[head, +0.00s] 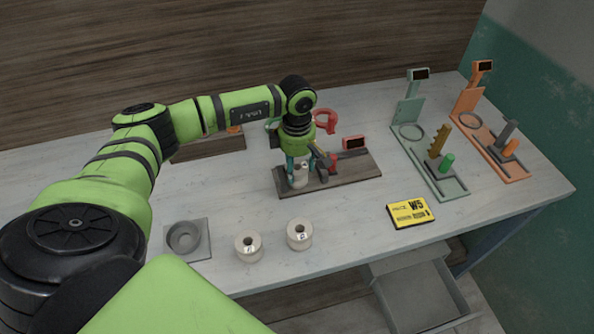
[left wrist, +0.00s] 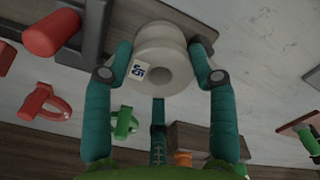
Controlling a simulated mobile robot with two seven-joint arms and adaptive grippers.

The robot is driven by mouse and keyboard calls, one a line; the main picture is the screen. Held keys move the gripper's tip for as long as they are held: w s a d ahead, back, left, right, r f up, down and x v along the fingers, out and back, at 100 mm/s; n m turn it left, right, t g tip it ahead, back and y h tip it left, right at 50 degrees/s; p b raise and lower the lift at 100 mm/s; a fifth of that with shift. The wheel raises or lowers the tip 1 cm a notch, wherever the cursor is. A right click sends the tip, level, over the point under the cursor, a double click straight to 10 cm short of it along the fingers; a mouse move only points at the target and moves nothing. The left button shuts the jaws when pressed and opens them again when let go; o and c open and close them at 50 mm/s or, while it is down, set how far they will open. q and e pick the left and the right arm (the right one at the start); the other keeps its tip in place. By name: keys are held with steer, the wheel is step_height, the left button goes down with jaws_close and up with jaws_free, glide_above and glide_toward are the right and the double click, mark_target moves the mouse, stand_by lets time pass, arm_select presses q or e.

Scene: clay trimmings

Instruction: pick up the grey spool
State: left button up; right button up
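A pale grey spool (left wrist: 165,60) with a small printed tag sits between the two teal fingers of my left gripper (left wrist: 162,48) in the left wrist view. The fingers lie close along both of its sides; whether they press on it is unclear. In the head view my left gripper (head: 299,172) points down over a dark wooden board (head: 345,175), with the spool (head: 299,181) low between its fingers. Whether the spool touches the board is hidden. Two cream spools with tags, a left one (head: 248,247) and a right one (head: 299,235), stand near the table's front. My right gripper is not in view.
The board's red stand (head: 354,143) is close to my left gripper. A green stand (head: 408,113) and an orange stand (head: 467,102) are at the right. A yellow card (head: 410,213) and a grey dish (head: 184,238) lie nearer the front.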

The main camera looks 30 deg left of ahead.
arm_select(q)
steer(key=shift+c, duration=0.7)
steer(key=shift+r+p, duration=0.4)
steer(key=shift+r, duration=0.15)
steer(key=d+r+p, duration=0.4)
steer(key=d+r, duration=0.5)
steer(key=d, duration=0.2)
steer(key=shift+w+d+r, duration=0.2)
steer(key=shift+d+r, duration=0.15)
steer(key=shift+r, duration=0.05)
